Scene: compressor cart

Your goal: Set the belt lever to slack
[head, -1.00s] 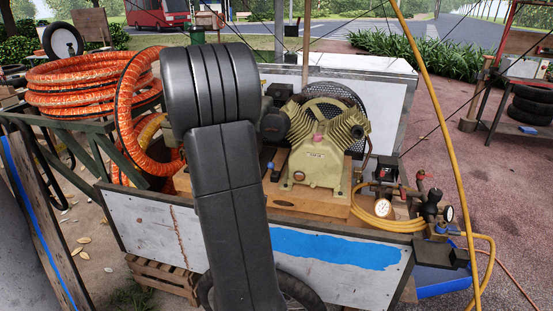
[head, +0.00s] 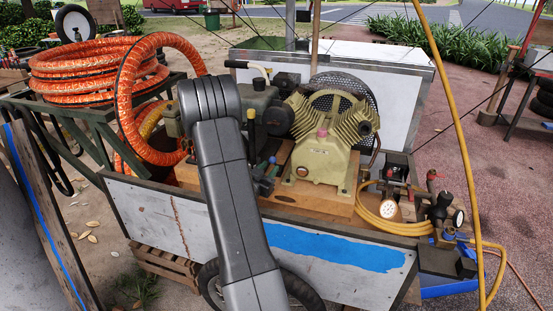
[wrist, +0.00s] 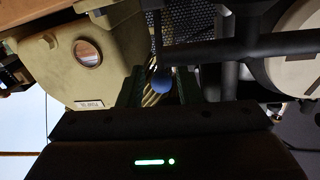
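A lever with a round blue knob (wrist: 161,81) and a thin dark rod shows in the wrist view, in front of the gap between my fingers. In the head view a small blue knob (head: 272,160) shows beside the pump, close to my gripper (head: 263,181). My gripper (wrist: 158,92) looks open, with one dark finger on each side of the knob in the picture. I cannot tell whether either finger touches it. No lever label is readable, and my arm hides part of this area.
The beige compressor pump (head: 325,150) and its dark flywheel guard (head: 350,92) stand right of my gripper. The cart's white front panel (head: 150,215) lies below my arm. A coiled yellow hose (head: 385,222) and gauges are at right, and orange hose (head: 85,85) at left.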

